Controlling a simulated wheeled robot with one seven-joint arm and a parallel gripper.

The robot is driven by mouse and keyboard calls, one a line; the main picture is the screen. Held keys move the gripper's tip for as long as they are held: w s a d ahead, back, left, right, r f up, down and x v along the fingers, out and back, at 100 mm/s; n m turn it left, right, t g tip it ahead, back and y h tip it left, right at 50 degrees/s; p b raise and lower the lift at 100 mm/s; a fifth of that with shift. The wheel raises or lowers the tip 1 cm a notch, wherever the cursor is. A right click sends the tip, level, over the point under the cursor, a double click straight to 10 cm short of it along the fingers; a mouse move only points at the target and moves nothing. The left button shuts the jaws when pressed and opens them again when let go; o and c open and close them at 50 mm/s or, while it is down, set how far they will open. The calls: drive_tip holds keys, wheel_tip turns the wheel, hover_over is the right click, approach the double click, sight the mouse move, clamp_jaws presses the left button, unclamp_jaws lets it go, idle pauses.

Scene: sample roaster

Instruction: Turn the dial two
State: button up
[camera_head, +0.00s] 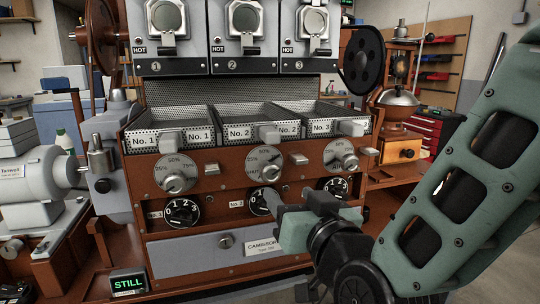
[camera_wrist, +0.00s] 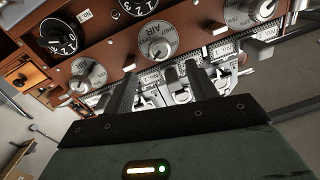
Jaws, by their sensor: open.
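The roaster front has three silver air dials over three black numbered dials. The middle silver dial (camera_head: 264,162) sits below the No. 2 tray and also shows in the wrist view (camera_wrist: 155,42). The middle black dial (camera_head: 258,201), beside a small No. 2 plate, is partly hidden by my gripper; the wrist view cuts it off at the top (camera_wrist: 135,7). My gripper (camera_head: 279,203) is in front of that black dial, fingers toward the panel. In the wrist view my gripper (camera_wrist: 160,70) shows two separated fingers with nothing between them. I cannot tell whether it touches a dial.
Left silver dial (camera_head: 175,171) and left black dial (camera_head: 182,211) flank the middle pair, with right silver dial (camera_head: 341,155) and right black dial (camera_head: 335,187) opposite. Mesh trays (camera_head: 240,112) jut out above. A grey drawer (camera_head: 190,248) with a lock lies below.

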sight(272, 176)
drive_tip(key=p+x, duration=0.5)
drive_tip(key=x, duration=0.6)
drive_tip(key=shift+w+f, duration=0.1)
drive_tip(key=shift+w, duration=0.1)
drive_tip(key=c, duration=1)
